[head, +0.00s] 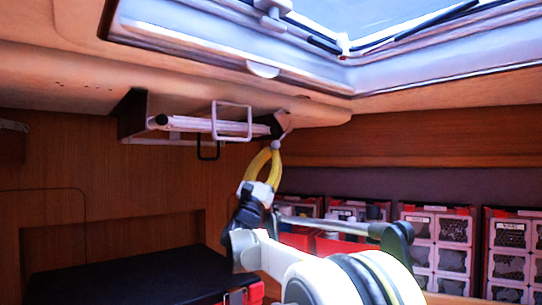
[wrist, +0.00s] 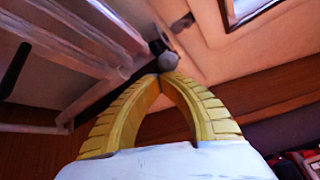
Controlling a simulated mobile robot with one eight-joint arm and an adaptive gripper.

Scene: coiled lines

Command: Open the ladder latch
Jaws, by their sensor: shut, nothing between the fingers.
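The folded ladder (head: 205,125), with pale rails, hangs under the ceiling in the head view. Its rails also show at the left of the wrist view (wrist: 70,50). The ladder latch seems to be the dark fitting at the ladder's right end, with a small grey round knob (head: 276,145) below it. The knob also shows in the wrist view (wrist: 168,61). My gripper (head: 273,152) has yellow fingers, closed together at the tips, just below the knob. In the wrist view the fingertips (wrist: 161,77) appear at the knob; I cannot tell whether they touch it.
A skylight (head: 400,30) with a pale frame is above right. Wooden walls (head: 100,190) surround the corner. Storage boxes with clear drawers (head: 437,245) line the right wall. A black-topped surface (head: 130,275) lies at lower left. Open air is left of my gripper, below the ladder.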

